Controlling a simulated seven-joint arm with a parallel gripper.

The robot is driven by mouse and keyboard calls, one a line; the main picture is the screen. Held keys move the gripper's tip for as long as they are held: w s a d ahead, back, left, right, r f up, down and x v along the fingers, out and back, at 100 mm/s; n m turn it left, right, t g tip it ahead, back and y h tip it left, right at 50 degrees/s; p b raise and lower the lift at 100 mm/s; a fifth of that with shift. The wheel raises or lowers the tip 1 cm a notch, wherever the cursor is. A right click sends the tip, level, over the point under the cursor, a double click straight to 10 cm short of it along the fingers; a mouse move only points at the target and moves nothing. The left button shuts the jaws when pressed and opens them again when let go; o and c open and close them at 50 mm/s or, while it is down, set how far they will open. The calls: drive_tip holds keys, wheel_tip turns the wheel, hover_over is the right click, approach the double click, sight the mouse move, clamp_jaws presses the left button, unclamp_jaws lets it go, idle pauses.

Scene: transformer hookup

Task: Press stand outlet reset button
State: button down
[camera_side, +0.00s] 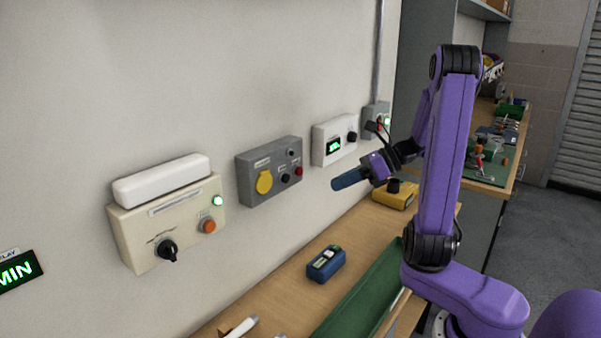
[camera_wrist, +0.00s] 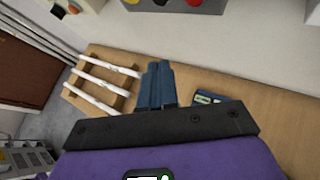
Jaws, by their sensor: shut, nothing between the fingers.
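A grey wall box (camera_side: 268,170) has a round yellow cover (camera_side: 264,182), a dark button (camera_side: 285,178), a red button (camera_side: 298,171) and a small fitting above them. I cannot read its labels, so I cannot tell which control is the reset button. In the wrist view, the box's lower edge shows at the top with the red button (camera_wrist: 219,2). My gripper (camera_side: 335,184) has blue fingers, shut and empty, held out in front of the wall to the right of and apart from this box. The shut fingers also show in the wrist view (camera_wrist: 159,68).
A cream box (camera_side: 150,235) with a black knob and orange button is on the wall at left. A white display box (camera_side: 334,140) and a small grey box (camera_side: 375,112) hang farther right. A blue device (camera_side: 326,263) and yellow device (camera_side: 395,195) sit on the bench (camera_side: 290,288).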

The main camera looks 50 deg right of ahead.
drive_tip(key=w, duration=0.7)
drive_tip(key=shift+w, duration=0.2)
drive_tip(key=shift+w, duration=0.1)
idle(1.8)
drive_tip(key=shift+w, duration=0.35)
drive_tip(key=shift+w, duration=0.4)
idle(0.8)
drive_tip(key=shift+s, duration=0.85)
drive_tip(key=shift+s, duration=2.5)
